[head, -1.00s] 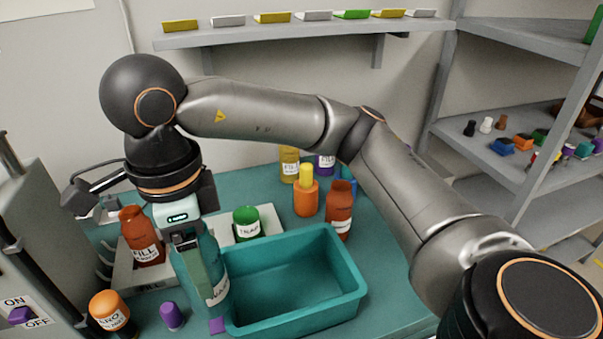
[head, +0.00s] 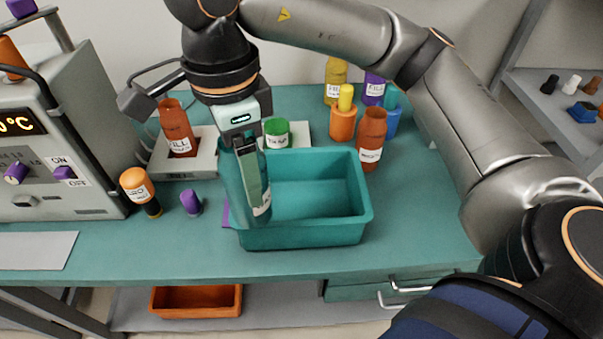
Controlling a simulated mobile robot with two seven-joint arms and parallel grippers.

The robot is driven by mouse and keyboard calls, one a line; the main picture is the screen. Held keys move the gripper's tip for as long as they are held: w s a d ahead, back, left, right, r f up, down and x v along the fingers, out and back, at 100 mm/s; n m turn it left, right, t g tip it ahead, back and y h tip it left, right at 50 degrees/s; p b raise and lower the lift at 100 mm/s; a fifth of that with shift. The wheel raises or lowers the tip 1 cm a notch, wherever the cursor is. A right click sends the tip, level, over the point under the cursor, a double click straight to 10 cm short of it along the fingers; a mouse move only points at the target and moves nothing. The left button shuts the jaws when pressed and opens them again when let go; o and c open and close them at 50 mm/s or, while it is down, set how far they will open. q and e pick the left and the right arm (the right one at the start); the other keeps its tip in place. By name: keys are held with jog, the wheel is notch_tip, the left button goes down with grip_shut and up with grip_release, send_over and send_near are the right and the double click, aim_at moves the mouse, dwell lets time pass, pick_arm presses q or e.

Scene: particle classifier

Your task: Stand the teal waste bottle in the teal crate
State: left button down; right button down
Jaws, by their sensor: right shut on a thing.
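The teal waste bottle (head: 231,179) is upright, with a white label low on its right side. My right gripper (head: 253,182) points down and is shut on the bottle, its finger covering part of it. The teal crate (head: 305,236) stands on the bench, and its visible floor is bare. The bottle overlaps the crate's left end in the head view. The crate's left wall is mostly hidden behind it, and I cannot tell whether the bottle's base is inside or above the rim. My left gripper is not in view.
A red-brown bottle (head: 371,140) and an orange bottle with a yellow top (head: 343,122) stand behind the crate's right side. A green-capped jar (head: 277,133) is close behind it. An orange-topped bottle (head: 137,187) and purple piece (head: 191,202) stand left. An orange bin (head: 195,301) sits below.

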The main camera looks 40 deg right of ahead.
jog(key=w+d+f, duration=0.3)
jog(key=d+f, duration=0.7)
jog(key=f, duration=0.1)
jog(key=shift+d+f+b, duration=0.25)
jog(key=shift+f+b, duration=0.05)
jog(key=shift+b, duration=0.15)
jog(key=shift+f+b, duration=0.2)
jog(key=shift+b, duration=0.1)
grip_release()
notch_tip(320, 180, up, 12)
jog(key=p, duration=0.2)
jog(key=shift+r, duration=0.25)
